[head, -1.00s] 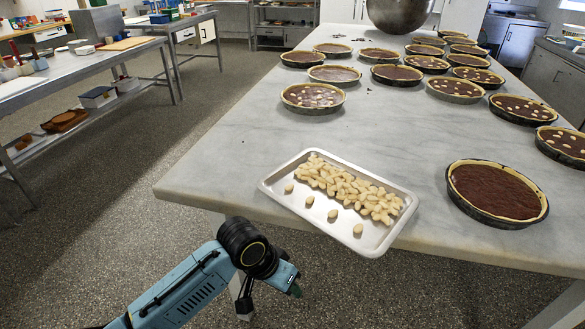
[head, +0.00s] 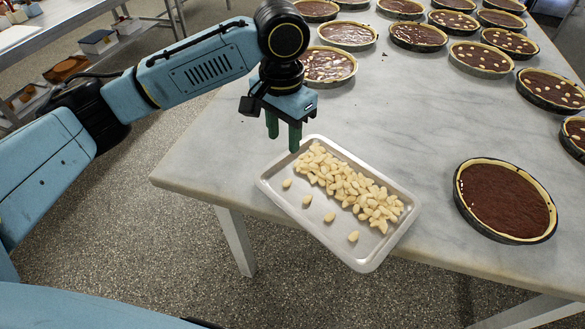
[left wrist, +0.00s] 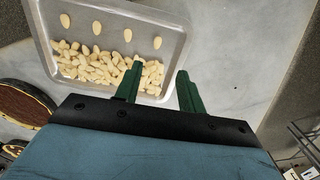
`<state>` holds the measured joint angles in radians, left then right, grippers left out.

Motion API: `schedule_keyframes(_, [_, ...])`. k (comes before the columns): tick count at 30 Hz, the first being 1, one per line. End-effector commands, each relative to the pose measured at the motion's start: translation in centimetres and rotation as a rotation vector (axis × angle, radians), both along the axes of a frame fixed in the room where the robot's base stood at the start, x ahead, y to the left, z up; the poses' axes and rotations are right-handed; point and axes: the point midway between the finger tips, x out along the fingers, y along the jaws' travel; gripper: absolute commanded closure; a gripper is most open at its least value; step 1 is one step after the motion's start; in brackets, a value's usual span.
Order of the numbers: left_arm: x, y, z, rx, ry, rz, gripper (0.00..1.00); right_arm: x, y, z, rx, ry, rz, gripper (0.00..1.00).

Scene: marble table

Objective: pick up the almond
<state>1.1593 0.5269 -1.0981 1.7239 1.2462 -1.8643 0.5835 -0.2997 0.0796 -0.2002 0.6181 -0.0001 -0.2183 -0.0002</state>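A metal tray (head: 264,186) lies on the marble table near its front edge. It holds a heap of pale almonds (head: 343,184) and a row of several single almonds along its near side, one of them at the left end of the row (head: 287,183). My left gripper (head: 284,143) points down above the tray's far left corner, its green fingers apart and nothing between them. In the left wrist view the left gripper (left wrist: 158,80) shows open, with the heap (left wrist: 105,68) and the single almonds (left wrist: 97,27) beyond the fingertips. My right gripper is not in view.
A chocolate tart (head: 504,201) without almonds stands right of the tray on the marble table (head: 420,120). Several more tarts, many topped with almonds, stand at the back, one (head: 328,66) close behind my left gripper. Bare marble lies between.

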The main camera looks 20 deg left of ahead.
Motion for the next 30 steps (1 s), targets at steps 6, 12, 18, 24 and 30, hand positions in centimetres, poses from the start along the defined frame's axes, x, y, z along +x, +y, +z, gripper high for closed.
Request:
schedule_keyframes(6, [-0.1,0.1,-4.7,0.002,0.004,0.002,0.61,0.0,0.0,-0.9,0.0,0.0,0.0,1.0])
schedule_keyframes(12, [0.0,0.0,-6.9,0.0,0.001,0.0,0.61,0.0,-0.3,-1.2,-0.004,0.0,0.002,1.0])
schedule_keyframes(18, [-0.1,-0.1,-8.7,0.0,0.001,0.0,0.61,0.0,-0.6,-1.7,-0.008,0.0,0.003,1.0])
schedule_keyframes(24, [-0.1,-0.3,-11.6,-0.001,0.0,0.0,0.61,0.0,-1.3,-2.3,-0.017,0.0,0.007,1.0])
schedule_keyframes(30, [-0.1,-0.3,-12.4,0.0,-0.001,-0.001,0.61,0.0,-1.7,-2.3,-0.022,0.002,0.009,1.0])
